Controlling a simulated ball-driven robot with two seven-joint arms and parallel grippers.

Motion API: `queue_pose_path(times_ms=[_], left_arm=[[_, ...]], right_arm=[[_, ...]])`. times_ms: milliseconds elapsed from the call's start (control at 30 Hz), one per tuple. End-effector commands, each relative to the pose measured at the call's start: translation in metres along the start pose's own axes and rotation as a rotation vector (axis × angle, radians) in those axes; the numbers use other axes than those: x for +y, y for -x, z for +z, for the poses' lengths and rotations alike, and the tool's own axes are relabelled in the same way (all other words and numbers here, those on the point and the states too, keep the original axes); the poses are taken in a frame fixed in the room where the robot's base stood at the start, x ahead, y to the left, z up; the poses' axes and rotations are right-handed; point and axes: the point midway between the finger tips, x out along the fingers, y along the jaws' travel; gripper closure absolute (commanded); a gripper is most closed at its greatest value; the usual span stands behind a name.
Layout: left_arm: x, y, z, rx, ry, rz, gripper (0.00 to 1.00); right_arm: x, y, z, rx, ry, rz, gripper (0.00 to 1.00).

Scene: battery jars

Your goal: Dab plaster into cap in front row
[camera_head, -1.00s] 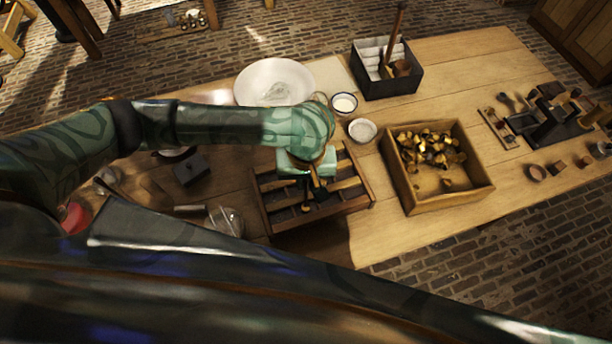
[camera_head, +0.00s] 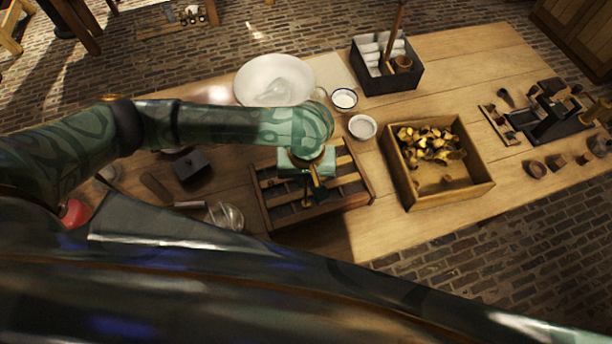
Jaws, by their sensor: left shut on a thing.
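My left gripper (camera_head: 314,186) is over the wooden slatted rack (camera_head: 357,193), nearer its front half. It is shut on a thin brown tool that points down toward the slats. The tool's tip is small and dark, so I cannot tell whether it touches anything. The caps in the rack's front row are too small and too shaded to make out, and my gripper hides part of the rack. A small dark-rimmed bowl (camera_head: 344,99) holds white stuff that may be plaster. My right gripper is not in view.
A large white bowl (camera_head: 247,80) stands behind the rack, with a small white bowl (camera_head: 362,127) to its right. A wooden box (camera_head: 464,194) of brass pieces is right of the rack. A black box (camera_head: 392,86) stands at the back.

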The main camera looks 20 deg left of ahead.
Motion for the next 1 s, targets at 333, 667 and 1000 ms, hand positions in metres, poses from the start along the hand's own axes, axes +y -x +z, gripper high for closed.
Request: queue_pose_path(times_ms=[333, 667, 1000], left_arm=[[0.0, -0.0023, 0.0001, -0.001, 0.001, 0.0, 1.0], [0.0001, -0.0053, -0.0002, 0.001, -0.001, 0.0, 1.0], [0.0, -0.0054, 0.0, 0.0, 0.0, 0.0, 1.0]], right_arm=[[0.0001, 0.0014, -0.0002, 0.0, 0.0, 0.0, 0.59], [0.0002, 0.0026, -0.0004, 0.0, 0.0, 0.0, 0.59], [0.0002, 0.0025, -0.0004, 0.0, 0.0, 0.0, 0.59]])
